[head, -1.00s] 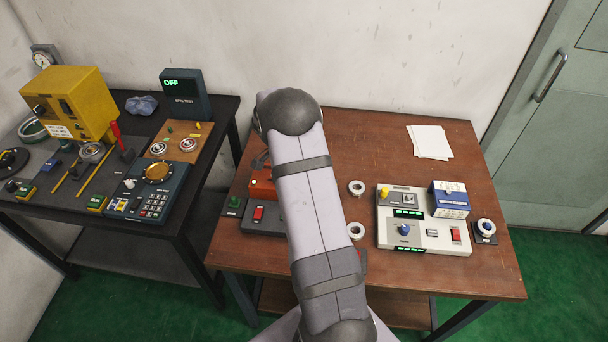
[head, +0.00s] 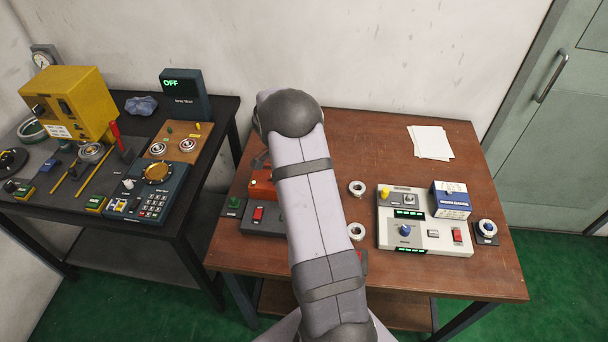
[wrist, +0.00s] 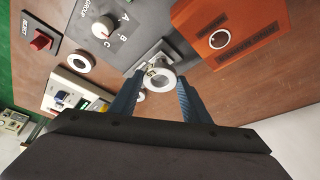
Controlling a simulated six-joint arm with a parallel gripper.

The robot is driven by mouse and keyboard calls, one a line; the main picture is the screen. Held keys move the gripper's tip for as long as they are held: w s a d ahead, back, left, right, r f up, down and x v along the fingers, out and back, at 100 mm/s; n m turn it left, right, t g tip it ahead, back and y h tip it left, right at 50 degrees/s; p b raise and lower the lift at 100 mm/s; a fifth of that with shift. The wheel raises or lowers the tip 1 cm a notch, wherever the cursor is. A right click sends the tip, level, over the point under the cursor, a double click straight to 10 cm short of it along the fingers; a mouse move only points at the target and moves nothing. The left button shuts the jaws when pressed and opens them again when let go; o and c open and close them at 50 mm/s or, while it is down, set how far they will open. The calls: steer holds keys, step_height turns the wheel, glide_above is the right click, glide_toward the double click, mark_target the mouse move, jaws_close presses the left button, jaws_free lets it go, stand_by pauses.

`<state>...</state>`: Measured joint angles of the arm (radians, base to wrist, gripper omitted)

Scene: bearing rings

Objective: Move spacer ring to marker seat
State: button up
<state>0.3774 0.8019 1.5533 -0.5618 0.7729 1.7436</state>
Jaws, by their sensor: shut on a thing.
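My gripper (wrist: 161,77) is shut on a pale ring (wrist: 167,85), which sits between its two blue fingers in the wrist view. A small marked tag or second ring edge shows just behind the held ring; it is too small to read. In the head view my own arm hides the gripper and held ring.
An orange box (wrist: 258,28) and a grey knob unit (wrist: 128,42) stand close beyond my gripper. A white control panel (head: 428,240) with a blue-and-white box (head: 450,200) is at the right. Papers (head: 429,142) lie at the back; the table around them is clear.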

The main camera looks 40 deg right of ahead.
steer(key=shift+f+b, duration=1)
steer(key=shift+b, duration=0.15)
steer(key=shift+b, duration=0.3)
stand_by(0.9)
steer(key=shift+f+b, duration=0.7)
steer(key=shift+b, duration=0.55)
stand_by(1.3)
stand_by(0.4)
steer(key=o, duration=1.3)
steer(key=shift+r+p, duration=1.85)
steer(key=shift+r, duration=1.9)
